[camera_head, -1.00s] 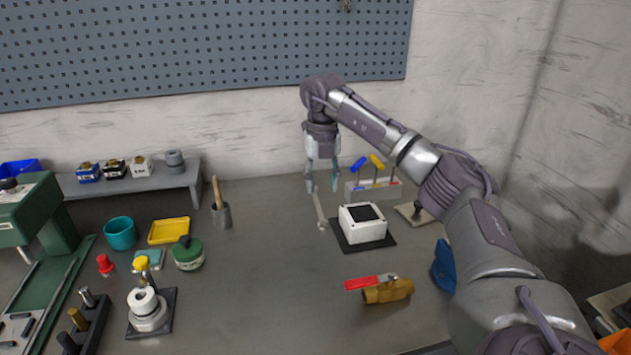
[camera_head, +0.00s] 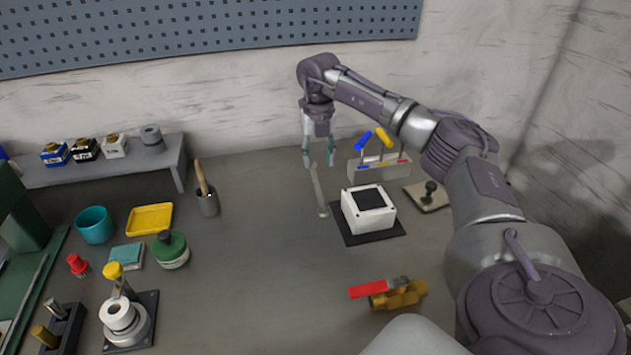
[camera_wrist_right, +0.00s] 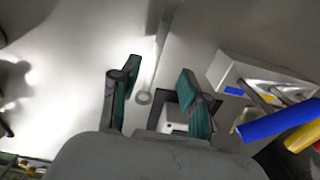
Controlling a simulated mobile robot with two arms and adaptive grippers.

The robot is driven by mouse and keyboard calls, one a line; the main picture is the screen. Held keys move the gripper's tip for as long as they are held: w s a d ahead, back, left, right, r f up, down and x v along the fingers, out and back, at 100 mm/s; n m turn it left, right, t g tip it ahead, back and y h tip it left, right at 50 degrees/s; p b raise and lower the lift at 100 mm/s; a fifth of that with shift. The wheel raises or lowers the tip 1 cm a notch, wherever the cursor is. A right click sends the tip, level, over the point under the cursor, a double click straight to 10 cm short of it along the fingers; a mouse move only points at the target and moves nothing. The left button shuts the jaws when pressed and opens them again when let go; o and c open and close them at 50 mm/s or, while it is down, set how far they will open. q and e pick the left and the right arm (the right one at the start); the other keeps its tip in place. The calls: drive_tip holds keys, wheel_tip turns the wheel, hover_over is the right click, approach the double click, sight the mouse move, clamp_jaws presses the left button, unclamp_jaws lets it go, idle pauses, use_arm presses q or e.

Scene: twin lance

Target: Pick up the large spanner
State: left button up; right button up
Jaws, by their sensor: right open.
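The large spanner (camera_head: 319,190) is a long grey tool lying on the bench, left of the white box. My right gripper (camera_head: 318,162) is open and empty above the spanner's far end, fingers pointing down. In the right wrist view the spanner (camera_wrist_right: 150,72) runs between the two open fingers of the gripper (camera_wrist_right: 158,88), with its ring end (camera_wrist_right: 143,98) near the fingertips. I cannot tell the exact height of the fingers above it. My left gripper is not in view.
A white box (camera_head: 368,199) on a black mat stands right of the spanner. A rack with blue and yellow handled tools (camera_head: 380,166) stands close right of the gripper. A red-handled brass valve (camera_head: 398,295) lies nearer.

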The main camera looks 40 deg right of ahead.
sight(316, 183)
drive_tip(key=f, duration=0.6)
drive_tip(key=shift+w+f+p, duration=0.35)
drive_tip(key=shift+p, duration=0.05)
drive_tip(key=shift+a, duration=0.1)
clamp_jaws()
